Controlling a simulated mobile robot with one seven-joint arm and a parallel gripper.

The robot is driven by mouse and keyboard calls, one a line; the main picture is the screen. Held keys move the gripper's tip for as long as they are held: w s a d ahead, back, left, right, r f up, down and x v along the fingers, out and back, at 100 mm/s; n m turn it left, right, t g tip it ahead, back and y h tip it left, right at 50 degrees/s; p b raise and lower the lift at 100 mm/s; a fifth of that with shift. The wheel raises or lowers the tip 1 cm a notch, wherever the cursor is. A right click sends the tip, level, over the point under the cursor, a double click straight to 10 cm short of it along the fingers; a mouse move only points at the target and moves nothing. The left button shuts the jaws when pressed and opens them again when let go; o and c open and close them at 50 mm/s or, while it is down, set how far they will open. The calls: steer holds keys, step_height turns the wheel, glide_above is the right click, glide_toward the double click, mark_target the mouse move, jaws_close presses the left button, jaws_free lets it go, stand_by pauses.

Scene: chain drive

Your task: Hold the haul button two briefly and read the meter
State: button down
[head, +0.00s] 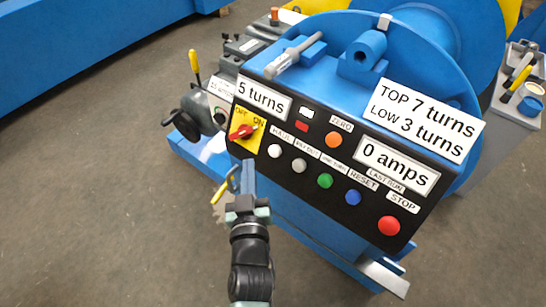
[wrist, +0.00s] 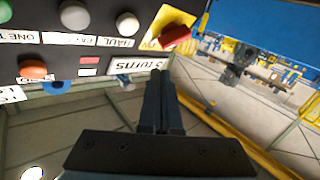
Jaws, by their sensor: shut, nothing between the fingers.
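The black sloped control panel (head: 290,182) fills the middle of the head view. Its white button (head: 275,151) sits under the HAUL label (head: 282,133); the white button also shows in the wrist view (wrist: 127,24). One meter plate (head: 261,98) reads "5 turns"; another plate (head: 398,168) reads "0 amps", with a LAST RUN label below it. My gripper (head: 247,168) is shut and empty, just left of and below the white button in the head view. In the wrist view, its fingers (wrist: 165,78) point at the panel's edge near the red knob. I cannot tell whether they touch anything.
A red rotary knob (head: 242,131) on a yellow plate is close to the fingertips. Grey (head: 299,165), green (head: 325,181), blue (head: 353,197), red STOP (head: 389,226) and orange ZERO (head: 333,139) buttons share the panel. A sign (head: 425,120) reads "TOP 7 turns, LOW 3 turns". Floor at left is clear.

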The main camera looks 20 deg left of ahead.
mark_target(269, 148)
steer(key=shift+w+d+f+b, duration=0.3)
steer(key=shift+w+f+b, duration=0.15)
steer(key=shift+w+b, duration=0.6)
steer(key=shift+w+d+f+b, duration=0.4)
steer(key=shift+w+b, duration=0.3)
steer(key=shift+b, duration=0.65)
steer(key=shift+w+d+f+b, duration=0.25)
steer(key=shift+w+f+b, duration=0.25)
steer(key=shift+w+b, duration=0.55)
steer(key=shift+s, duration=0.2)
steer(key=shift+w+f+b, duration=0.15)
steer(key=shift+b, duration=0.3)
steer(key=shift+w+d+f+b, duration=0.1)
steer(key=shift+w+b, duration=0.15)
steer(key=shift+b, duration=0.1)
steer(key=shift+w+d+f+b, duration=0.25)
steer(key=shift+w+b, duration=0.15)
steer(key=shift+b, duration=0.25)
steer(key=shift+r, duration=0.1)
stand_by(1.8)
steer(key=shift+s+a+r+p, duration=0.2)
steer(key=shift+s+p, duration=0.2)
steer(key=shift+p, duration=0.1)
steer(key=shift+s+a+r+p, duration=0.15)
steer(key=shift+s+r+p, duration=0.05)
steer(key=shift+s+p, duration=0.25)
